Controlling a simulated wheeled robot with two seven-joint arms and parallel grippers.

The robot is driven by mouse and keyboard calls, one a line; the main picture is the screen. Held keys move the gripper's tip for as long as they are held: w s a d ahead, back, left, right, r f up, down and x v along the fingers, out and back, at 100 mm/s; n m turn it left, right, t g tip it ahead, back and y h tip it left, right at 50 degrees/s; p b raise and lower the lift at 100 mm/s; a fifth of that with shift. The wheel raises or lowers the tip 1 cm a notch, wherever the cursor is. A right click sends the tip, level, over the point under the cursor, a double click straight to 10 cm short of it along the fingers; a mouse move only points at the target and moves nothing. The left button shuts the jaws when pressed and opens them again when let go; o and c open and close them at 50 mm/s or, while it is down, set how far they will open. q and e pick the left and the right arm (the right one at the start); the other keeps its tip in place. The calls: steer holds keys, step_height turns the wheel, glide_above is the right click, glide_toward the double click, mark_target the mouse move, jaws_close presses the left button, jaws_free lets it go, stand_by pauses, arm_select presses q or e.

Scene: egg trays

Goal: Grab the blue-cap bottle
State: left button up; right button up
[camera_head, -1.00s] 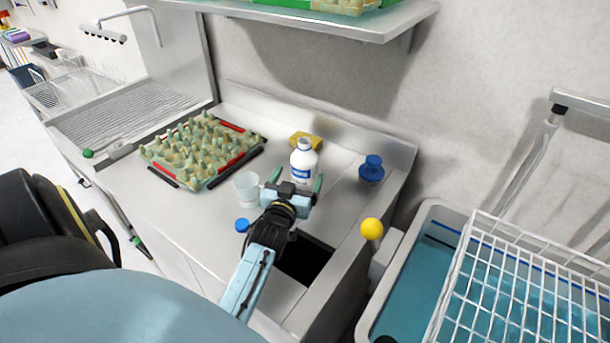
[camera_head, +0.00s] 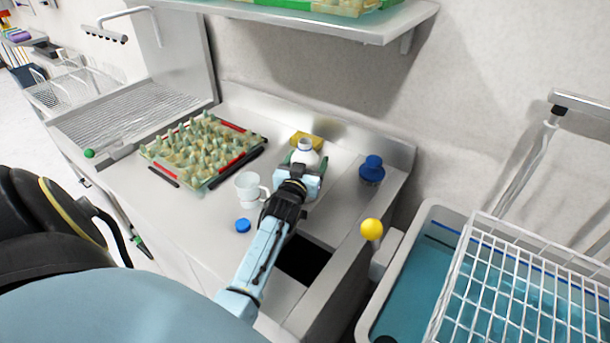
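A white bottle (camera_head: 305,154) with a white top stands upright on the metal counter. Its lower part is hidden behind my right gripper (camera_head: 306,167), whose fingers are spread on either side of it. Contact between fingers and bottle cannot be told. A short blue-topped container (camera_head: 371,169) stands to the right of the bottle, apart from the gripper. A small blue cap (camera_head: 242,225) lies on the counter in front of a pale cup (camera_head: 248,188). My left gripper is not seen.
An egg tray (camera_head: 203,152) lies left of the cup. A yellow sponge-like block (camera_head: 307,139) is behind the bottle. A yellow ball (camera_head: 372,229) and a blue basin with white rack (camera_head: 520,285) are at the right.

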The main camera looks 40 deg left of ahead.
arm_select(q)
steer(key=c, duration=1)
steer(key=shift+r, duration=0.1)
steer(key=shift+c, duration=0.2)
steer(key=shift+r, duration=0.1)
